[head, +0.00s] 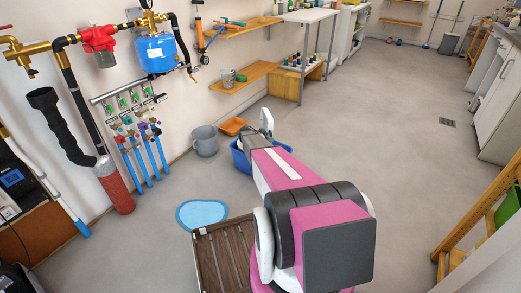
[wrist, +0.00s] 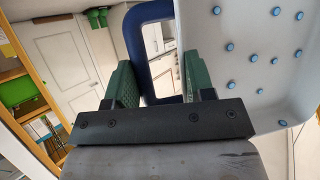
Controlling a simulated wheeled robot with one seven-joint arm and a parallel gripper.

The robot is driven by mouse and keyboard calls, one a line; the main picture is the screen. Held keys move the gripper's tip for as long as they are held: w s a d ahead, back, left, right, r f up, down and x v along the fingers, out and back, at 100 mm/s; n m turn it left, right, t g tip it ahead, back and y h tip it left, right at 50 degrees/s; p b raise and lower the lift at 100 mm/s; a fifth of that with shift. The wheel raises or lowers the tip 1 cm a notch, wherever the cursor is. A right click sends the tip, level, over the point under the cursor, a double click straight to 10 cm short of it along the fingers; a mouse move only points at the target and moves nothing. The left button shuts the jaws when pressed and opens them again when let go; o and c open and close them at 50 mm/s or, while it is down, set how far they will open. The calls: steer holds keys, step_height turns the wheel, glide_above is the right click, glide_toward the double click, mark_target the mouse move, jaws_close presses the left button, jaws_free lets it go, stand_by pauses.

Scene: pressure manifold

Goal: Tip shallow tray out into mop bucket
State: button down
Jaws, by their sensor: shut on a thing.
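The shallow tray (wrist: 265,70) is pale grey with a dark blue loop handle (wrist: 141,45) and several round blue spots on the face seen in the wrist view. My gripper (wrist: 160,80) is shut on the tray by its handle, between green fingers. In the head view a pale upright piece, seemingly the tray (head: 266,121), shows just past my wrist, steeply tilted. A blue tub (head: 240,158), probably the mop bucket, stands on the floor below, partly hidden by my arm. Whether anything is inside it, I cannot tell. My fingers are hidden in the head view.
A grey bucket (head: 204,141) and an orange tray (head: 232,126) stand by the wall, left of the blue tub. A light blue puddle-like patch (head: 202,214) lies nearer. A slatted wooden piece (head: 225,256) is beside my arm. The floor to the right is clear.

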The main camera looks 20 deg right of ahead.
steer(key=shift+s+d+f+m+t+y, duration=0.5)
steer(key=shift+d+f+y, duration=2.05)
steer(key=shift+d+y, duration=2.15)
steer(key=shift+s+d+f+m+t+y, duration=0.25)
steer(key=shift+s+d+f+y, duration=0.35)
steer(key=shift+d+f+y, duration=3)
steer(key=d+r, duration=0.4)
steer(key=r, duration=0.4)
steer(key=shift+y+b, duration=0.35)
steer(key=shift+y, duration=0.05)
